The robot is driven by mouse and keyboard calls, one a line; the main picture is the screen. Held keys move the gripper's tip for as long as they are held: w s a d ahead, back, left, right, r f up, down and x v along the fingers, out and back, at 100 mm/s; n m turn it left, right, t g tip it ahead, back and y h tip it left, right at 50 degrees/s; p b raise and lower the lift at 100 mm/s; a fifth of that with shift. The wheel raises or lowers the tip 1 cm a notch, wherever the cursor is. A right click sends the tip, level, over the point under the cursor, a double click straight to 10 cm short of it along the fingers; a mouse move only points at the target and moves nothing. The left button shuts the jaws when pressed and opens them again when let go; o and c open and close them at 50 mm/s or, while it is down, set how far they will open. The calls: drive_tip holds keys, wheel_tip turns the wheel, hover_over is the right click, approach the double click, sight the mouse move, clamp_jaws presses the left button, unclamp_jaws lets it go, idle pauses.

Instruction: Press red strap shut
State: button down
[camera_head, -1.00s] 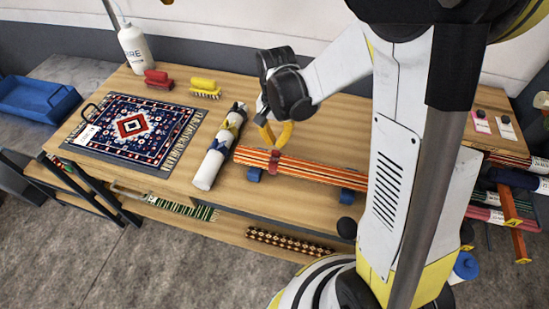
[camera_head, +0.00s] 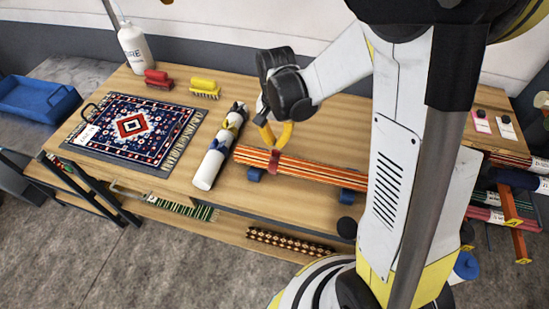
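The red strap (camera_head: 274,162) crosses the left part of a long orange-striped roll (camera_head: 312,171) on the wooden bench. I cannot tell at this size whether its end lies flat or stands up. My gripper (camera_head: 276,147) points down just above the strap. Its yellow fingers converge at the tips and look shut, with nothing seen between them. I cannot tell whether the tips touch the strap.
The roll rests on blue supports (camera_head: 255,174). A white roll with blue and yellow straps (camera_head: 208,167) lies close to its left. A patterned rug (camera_head: 150,120), red brush (camera_head: 158,78), yellow brush (camera_head: 205,87) and white bottle (camera_head: 133,47) occupy the bench's left side.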

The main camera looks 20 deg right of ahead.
sight(276, 150)
drive_tip(key=shift+f+b, duration=1.4)
drive_tip(key=shift+f, duration=0.25)
drive_tip(key=shift+r, duration=0.15)
drive_tip(key=shift+r+p, duration=2.95)
drive_tip(key=shift+r, duration=1.05)
drive_tip(key=shift+f, duration=0.1)
drive_tip(key=s+r+n+t+b, duration=0.4)
drive_tip(key=s+n+t+b, duration=0.3)
drive_tip(key=s+b, duration=0.3)
drive_tip(key=s, duration=0.2)
drive_tip(key=shift+s+a+b, duration=0.15)
drive_tip(key=shift+s+b, duration=0.2)
